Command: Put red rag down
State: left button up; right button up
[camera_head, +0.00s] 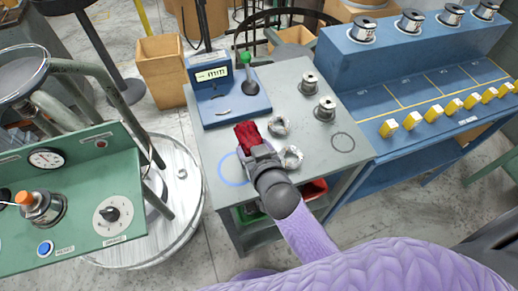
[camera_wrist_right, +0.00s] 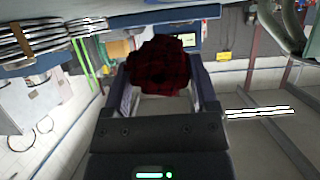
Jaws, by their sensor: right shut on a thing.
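The red rag (camera_head: 247,135) is held at the tip of my right gripper (camera_head: 258,150), over the grey table (camera_head: 225,143) near its front left part. In the right wrist view the rag (camera_wrist_right: 160,63) is a dark red bundle between the two fingers of the right gripper (camera_wrist_right: 162,85). A blue circle outline (camera_head: 233,169) is drawn on the table just left of and below the gripper, partly hidden by it. I cannot tell exactly how high the rag is above the surface. My left gripper is not in view.
A blue gauge stand (camera_head: 228,95) is behind the rag. Two crumpled grey pieces (camera_head: 290,157) lie close to the right of the gripper. Two spools (camera_head: 325,108) and a dark circle outline (camera_head: 342,142) are farther right. A green control panel (camera_head: 70,205) stands at left.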

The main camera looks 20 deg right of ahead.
notch_tip(320, 180, down, 3)
jog(key=shift+f+b, duration=0.15)
jog(key=shift+b, duration=0.6)
jog(key=shift+r, duration=0.25)
jog(key=shift+f, duration=0.1)
jog(key=o, duration=1.1)
